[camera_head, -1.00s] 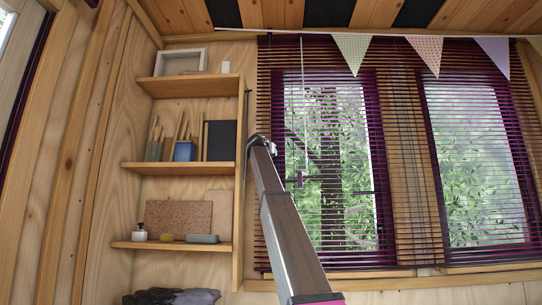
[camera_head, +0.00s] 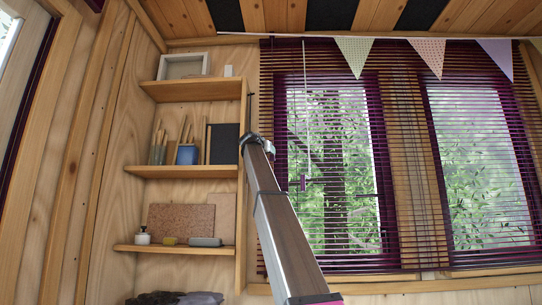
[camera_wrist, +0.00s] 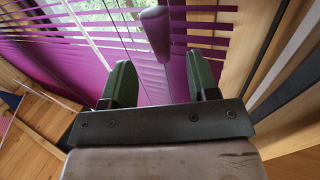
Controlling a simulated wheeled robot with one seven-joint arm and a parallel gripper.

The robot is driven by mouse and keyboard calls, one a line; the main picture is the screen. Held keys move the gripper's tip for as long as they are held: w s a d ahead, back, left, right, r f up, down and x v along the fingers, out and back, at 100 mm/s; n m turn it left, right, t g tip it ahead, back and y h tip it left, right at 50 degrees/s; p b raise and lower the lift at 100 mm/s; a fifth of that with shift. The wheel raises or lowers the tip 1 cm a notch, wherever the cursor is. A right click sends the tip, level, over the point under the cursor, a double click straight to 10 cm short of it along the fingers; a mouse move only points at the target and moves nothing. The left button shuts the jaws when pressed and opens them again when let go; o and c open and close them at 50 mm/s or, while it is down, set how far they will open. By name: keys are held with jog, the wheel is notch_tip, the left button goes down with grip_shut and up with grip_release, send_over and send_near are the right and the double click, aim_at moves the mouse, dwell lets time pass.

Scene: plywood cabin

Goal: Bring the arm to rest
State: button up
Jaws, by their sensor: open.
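My arm (camera_head: 283,237) reaches up from the bottom of the head view to a grey joint between the shelves and the window. My gripper is hidden there. In the wrist view my gripper (camera_wrist: 160,80) is open, with two green fingers apart and nothing gripped. A purple cord pull (camera_wrist: 156,32) hangs just beyond the fingertips and shows between them in the picture. I cannot tell the exact gap, but the fingers are not closed on it. In the head view the pull (camera_head: 304,183) hangs on a white cord in front of the window, right of my arm.
A wooden shelf unit (camera_head: 190,172) stands left of my arm, close to it in the picture. It holds a blue pencil cup (camera_head: 187,154), a cork board (camera_head: 180,224) and a frame (camera_head: 183,66). Purple slatted blinds (camera_head: 380,150) cover the windows. Bunting (camera_head: 425,57) hangs above.

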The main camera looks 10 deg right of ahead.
jog(key=v, duration=0.2)
jog(key=shift+s+a, duration=0.2)
jog(key=shift+s, duration=0.1)
notch_tip(320, 180, down, 55)
jog(key=w+d+n+g+y, duration=0.3)
jog(key=n+g+y, duration=0.1)
jog(key=g, duration=0.1)
jog(key=s+d+f+n+g+y, duration=0.15)
jog(key=s+f, duration=0.55)
jog(key=f, duration=0.7)
jog(key=s+f+g+y, duration=0.1)
jog(key=s+f+g, duration=0.2)
jog(key=s+f, duration=0.7)
jog(key=s+d+f+n+g+y, duration=0.15)
jog(key=s+f, duration=0.25)
jog(key=f, duration=1.3)
jog(key=s+f+g+y, duration=0.1)
jog(key=s+f+g, duration=0.1)
jog(key=s+f, duration=0.6)
jog(key=s+f+g+y, duration=0.1)
jog(key=s+f+g, duration=0.1)
jog(key=s+f, duration=0.6)
jog(key=s+a, duration=0.1)
jog(key=s, duration=0.5)
jog(key=shift+s, duration=0.3)
